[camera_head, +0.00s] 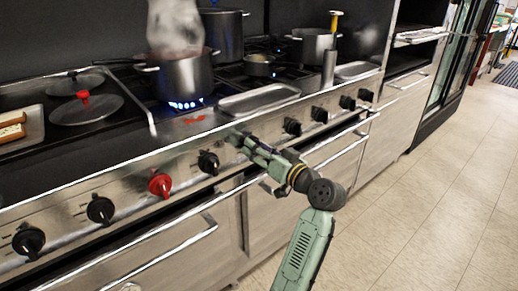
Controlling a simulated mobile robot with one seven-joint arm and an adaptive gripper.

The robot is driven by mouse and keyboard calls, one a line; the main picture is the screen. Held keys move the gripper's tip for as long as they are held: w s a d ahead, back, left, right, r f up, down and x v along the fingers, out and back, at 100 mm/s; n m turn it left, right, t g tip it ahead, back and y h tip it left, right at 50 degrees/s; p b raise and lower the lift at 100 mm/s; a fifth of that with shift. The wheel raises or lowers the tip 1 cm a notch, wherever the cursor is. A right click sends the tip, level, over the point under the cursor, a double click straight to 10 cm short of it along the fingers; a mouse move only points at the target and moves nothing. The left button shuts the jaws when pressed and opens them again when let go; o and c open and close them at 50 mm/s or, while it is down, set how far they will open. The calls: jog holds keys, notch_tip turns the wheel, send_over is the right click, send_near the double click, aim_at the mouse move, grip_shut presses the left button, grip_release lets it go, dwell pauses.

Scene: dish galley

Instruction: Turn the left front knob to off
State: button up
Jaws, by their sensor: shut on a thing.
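The stove's front panel (128,190) carries a row of knobs. On the left are black knobs (28,240) and (100,209), a red knob (160,184) and another black knob (208,162). Further right are several more black knobs (291,127). My gripper (243,142) is at the panel between the black knob right of the red one and the knobs further right. It is shut on a knob there, which the fingers largely hide. I cannot tell how far that knob is turned, or which knob the task calls left front.
A steaming pot (186,78) stands over a lit blue flame (187,104) behind the panel. A shallow metal tray (259,99) lies right of it. Oven handles (185,240) stick out below the panel. The tiled floor (430,190) at right is clear.

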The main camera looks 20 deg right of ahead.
jog(key=shift+m+p, duration=0.3)
jog(key=shift+m, duration=0.1)
jog(key=shift+c, duration=0.4)
jog(key=m+p, duration=0.2)
jog(key=shift+d+r+m, duration=0.1)
jog(key=shift+r+m, duration=0.05)
jog(key=shift+m, duration=0.25)
jog(key=m+p, duration=0.7)
jog(key=shift+w+d+m, duration=0.1)
jog(key=shift+m, duration=0.3)
jog(key=shift+f+m+p, duration=0.25)
jog(key=shift+m+p, duration=0.65)
jog(key=shift+m, duration=0.3)
jog(key=o, duration=1.1)
jog(key=shift+f, duration=0.1)
jog(key=shift+o, duration=0.2)
